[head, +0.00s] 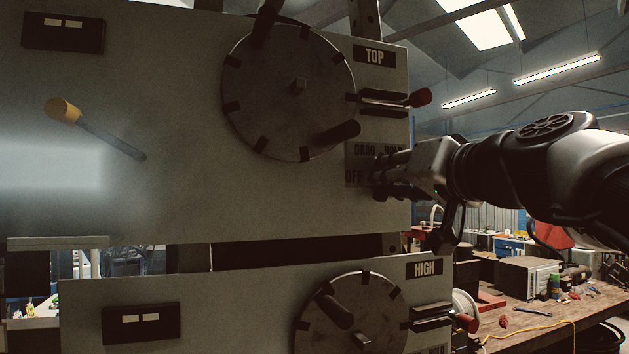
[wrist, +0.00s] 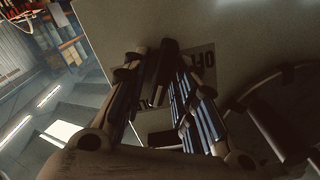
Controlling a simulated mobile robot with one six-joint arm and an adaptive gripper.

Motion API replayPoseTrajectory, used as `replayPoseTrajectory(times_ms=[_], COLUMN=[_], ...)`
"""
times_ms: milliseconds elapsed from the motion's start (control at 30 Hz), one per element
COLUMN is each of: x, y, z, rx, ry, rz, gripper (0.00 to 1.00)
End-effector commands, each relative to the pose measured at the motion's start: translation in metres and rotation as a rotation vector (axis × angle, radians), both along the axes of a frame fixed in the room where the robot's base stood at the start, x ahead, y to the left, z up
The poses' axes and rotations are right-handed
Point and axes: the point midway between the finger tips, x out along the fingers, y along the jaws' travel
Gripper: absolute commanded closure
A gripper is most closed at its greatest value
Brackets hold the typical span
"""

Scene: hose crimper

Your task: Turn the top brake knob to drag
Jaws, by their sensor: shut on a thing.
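The top panel (head: 190,190) carries a TOP label (head: 375,56) and, lower down, a plate marked DRAG, HOLD and OFF (head: 362,151). My gripper (head: 380,174) reaches in from the right and covers part of this plate. In the wrist view, my gripper (wrist: 162,82) has its fingers closed around a dark piece, the top brake knob (wrist: 164,70), at the panel face. The head view hides the knob behind the fingers, so I cannot tell which mark it points to. Part of the OFF mark (wrist: 209,66) shows beside the fingers.
A large round dial (head: 270,95) with dark handles sits left of my gripper. A red-tipped lever (head: 420,97) sticks out just above it. The lower HIGH panel (head: 230,305) has a similar dial (head: 365,325). A cluttered workbench (head: 540,315) stands at the right.

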Motion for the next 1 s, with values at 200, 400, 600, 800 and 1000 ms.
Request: replayPoseTrajectory(times_ms=[200,400,600,800,1000], x=[0.0003,-0.0001,-0.0006,-0.001,-0.0015], y=[0.0009,0.0025,0.0039,0.0051,0.0061], z=[-0.0034,-0.0038,-0.003,-0.0021,-0.0012], rx=[-0.111,-0.276,-0.457,-0.63,-0.777], ry=[-0.039,-0.093,-0.151,-0.207,-0.254], rz=[0.001,0.001,0.001,0.001,0.0], gripper=[0.98,0.98,0.98,0.98,0.98])
